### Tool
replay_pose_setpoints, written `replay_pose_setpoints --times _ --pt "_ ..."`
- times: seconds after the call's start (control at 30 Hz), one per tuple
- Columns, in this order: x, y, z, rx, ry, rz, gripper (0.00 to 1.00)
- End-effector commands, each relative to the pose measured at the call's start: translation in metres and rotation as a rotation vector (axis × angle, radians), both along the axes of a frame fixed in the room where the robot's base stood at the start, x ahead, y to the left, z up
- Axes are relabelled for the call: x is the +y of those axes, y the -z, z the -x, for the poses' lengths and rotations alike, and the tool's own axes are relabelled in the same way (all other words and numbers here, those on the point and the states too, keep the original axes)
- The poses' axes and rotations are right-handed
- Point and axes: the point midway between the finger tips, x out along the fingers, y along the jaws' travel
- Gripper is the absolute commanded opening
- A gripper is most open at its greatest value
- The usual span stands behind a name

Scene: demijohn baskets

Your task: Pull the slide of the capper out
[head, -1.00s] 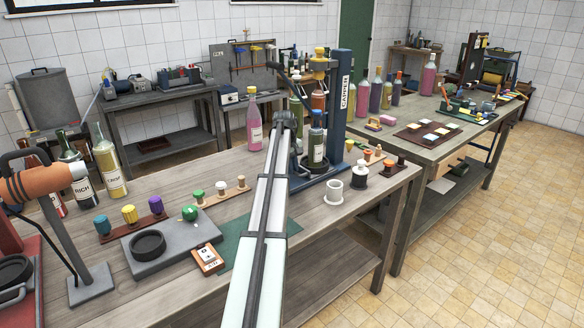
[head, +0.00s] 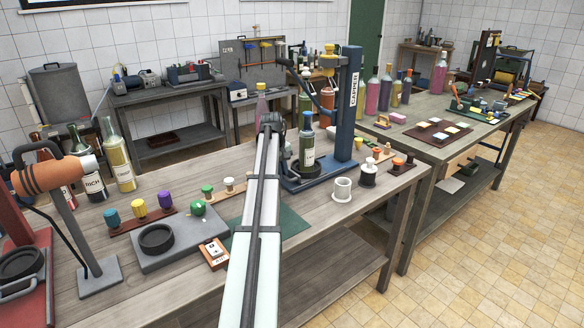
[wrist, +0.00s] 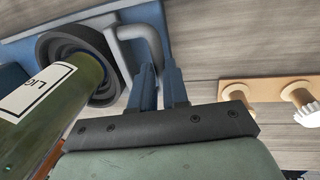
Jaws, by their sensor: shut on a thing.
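The capper (head: 349,120) is a tall blue column with a white label, standing on the wooden bench in the head view. Its slide carries a dark round cup (wrist: 82,48) with a grey bent handle (wrist: 151,38), seen in the wrist view. A green bottle (head: 307,150) with a cream label stands upright in the cup; it also shows in the wrist view (wrist: 45,105). My gripper (wrist: 162,72) is shut on the grey handle, to the right of the cup. In the head view my own arm hides the fingers and handle.
A white cup (head: 342,188) and a dark stopper piece (head: 368,174) stand right of the capper. A wooden strip with pegs (wrist: 270,90) lies close to my gripper. A grey tray (head: 175,240) and green mat (head: 285,226) lie in front.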

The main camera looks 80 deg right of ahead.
Motion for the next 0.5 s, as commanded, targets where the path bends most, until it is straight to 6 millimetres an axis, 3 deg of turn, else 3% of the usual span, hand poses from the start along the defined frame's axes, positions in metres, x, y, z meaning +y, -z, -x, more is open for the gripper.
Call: replay_pose_setpoints --times 0.2,0.5 --pt "0.025 -0.001 -0.024 0.000 -0.002 0.002 0.00" --pt "0.030 -0.001 -0.031 -0.001 0.000 0.002 0.00"
